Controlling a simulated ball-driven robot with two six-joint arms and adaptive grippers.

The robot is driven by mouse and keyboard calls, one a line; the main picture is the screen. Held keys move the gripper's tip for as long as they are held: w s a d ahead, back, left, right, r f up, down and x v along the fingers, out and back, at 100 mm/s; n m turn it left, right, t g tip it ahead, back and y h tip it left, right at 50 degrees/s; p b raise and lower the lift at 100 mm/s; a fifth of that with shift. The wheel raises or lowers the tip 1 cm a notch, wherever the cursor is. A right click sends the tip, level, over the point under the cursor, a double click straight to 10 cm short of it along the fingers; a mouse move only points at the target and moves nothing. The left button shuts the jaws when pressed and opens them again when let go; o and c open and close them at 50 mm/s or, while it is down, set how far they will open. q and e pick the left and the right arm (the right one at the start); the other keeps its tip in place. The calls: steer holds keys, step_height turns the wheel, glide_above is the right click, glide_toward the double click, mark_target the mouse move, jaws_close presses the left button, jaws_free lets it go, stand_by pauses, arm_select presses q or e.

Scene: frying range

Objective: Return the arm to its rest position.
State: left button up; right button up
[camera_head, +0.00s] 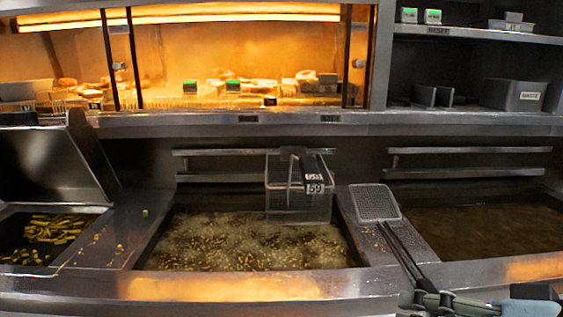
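My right gripper (432,299) shows at the bottom edge, right of the middle, with its arm coming in from the right. It is beside the lower end of the handle of a mesh skimmer (376,203). The skimmer lies on the metal divider between two fryer vats, its head toward the back. I cannot tell whether the gripper touches the handle, or whether it is open or shut. My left gripper is not in view.
A fry basket (299,205) labelled 59 hangs at the back of the bubbling middle vat (230,243). The right vat (490,229) holds dark oil. A waste container (515,95) stands on a shelf.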

steer(key=s+d+f+n+g+h, duration=0.25)
steer(key=s+d+f+h, duration=0.2)
steer(key=s, duration=0.25)
steer(key=s+d+f+n+g+h, duration=0.1)
steer(key=s+d+f+g+h, duration=0.3)
steer(key=s, duration=0.3)
steer(key=d+f+b, duration=0.3)
steer(key=f+b, duration=0.4)
steer(key=f, duration=2.3)
steer(key=s+f+b, duration=0.3)
steer(key=s+f, duration=0.7)
steer(key=f, duration=0.2)
steer(key=s+d+f+g+b, duration=0.1)
steer(key=s+f+b, duration=0.3)
steer(key=s+f, duration=0.6)
step_height(320, 180, down, 3)
steer(key=shift+d+r+m, duration=0.15)
steer(key=shift+d+m, duration=0.15)
steer(key=shift+m, duration=0.05)
